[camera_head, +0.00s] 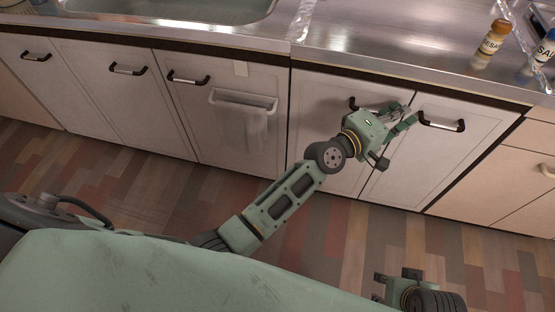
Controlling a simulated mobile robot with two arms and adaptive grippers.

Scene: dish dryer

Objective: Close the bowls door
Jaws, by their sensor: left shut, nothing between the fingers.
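No door in view is marked as the bowls door, so I cannot tell which one it is. A white cabinet door (316,125) and its right-hand neighbour (440,165) are behind my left gripper, and both look flush with the cabinet front. My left gripper (406,115) is shut and empty in front of the seam between them, near the right door's dark-ended handle (441,121). It partly hides the left door's handle (353,103). I cannot tell whether it touches the doors. My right gripper (399,276) is low at the bottom right, above the floor; its finger opening is unclear.
A steel counter (390,40) with a sink (180,8) runs above the cabinets. Two shakers (491,43) stand at the right. The patchwork floor (120,165) is clear.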

